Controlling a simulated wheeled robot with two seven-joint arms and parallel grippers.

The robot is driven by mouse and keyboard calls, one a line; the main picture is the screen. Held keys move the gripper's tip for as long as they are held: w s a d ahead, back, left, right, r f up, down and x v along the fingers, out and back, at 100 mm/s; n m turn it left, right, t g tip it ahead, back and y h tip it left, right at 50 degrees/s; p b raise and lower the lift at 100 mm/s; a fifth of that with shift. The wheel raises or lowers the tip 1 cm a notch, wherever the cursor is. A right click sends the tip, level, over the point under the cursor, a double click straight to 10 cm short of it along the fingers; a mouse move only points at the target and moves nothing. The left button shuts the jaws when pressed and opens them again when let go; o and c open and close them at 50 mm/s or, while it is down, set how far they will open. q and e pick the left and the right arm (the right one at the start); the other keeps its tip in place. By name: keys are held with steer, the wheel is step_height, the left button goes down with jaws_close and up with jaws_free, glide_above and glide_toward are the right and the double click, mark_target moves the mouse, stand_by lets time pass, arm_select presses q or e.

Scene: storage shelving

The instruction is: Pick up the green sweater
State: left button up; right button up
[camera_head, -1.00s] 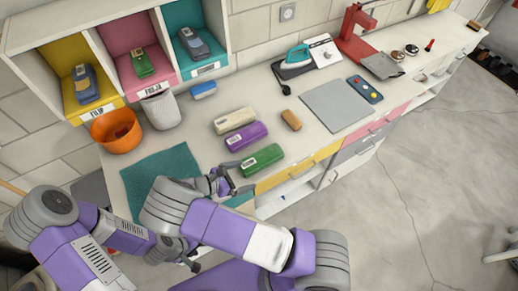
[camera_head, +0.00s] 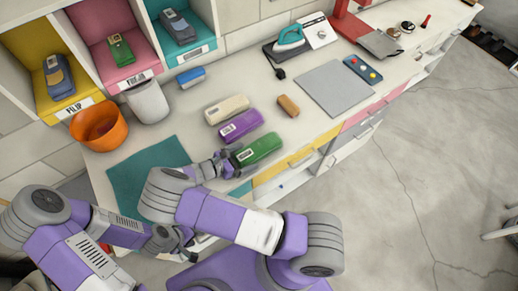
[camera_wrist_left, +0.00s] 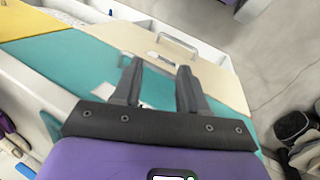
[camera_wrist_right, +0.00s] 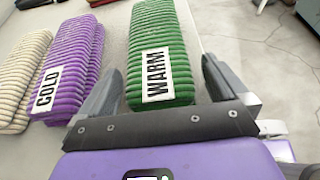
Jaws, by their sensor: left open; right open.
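The green sweater (camera_head: 260,149) is a folded, ribbed bundle lying on the white counter near its front edge, nearest me in a row of three. In the right wrist view the green sweater (camera_wrist_right: 158,30) bears a white "WARM" label on its near end. My right gripper (camera_head: 229,160) is open at that near end. In the right wrist view its fingers (camera_wrist_right: 162,68) stand left and right of the labelled end, with gaps visible. My left gripper (camera_head: 188,247) is open and empty, low at the left. The left wrist view shows its fingers (camera_wrist_left: 160,68) in front of the counter.
A purple bundle (camera_head: 240,125) labelled "COLD" in the right wrist view and a cream bundle (camera_head: 227,109) lie beyond the green one. A brown block (camera_head: 289,105) lies right of them. A teal mat (camera_head: 150,165) covers the counter's left end. An orange bucket (camera_head: 99,127) stands behind it.

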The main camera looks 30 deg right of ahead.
steer(key=shift+x, duration=1.1)
steer(key=shift+w, duration=0.1)
steer(key=c, duration=1.2)
steer(key=shift+c, duration=0.2)
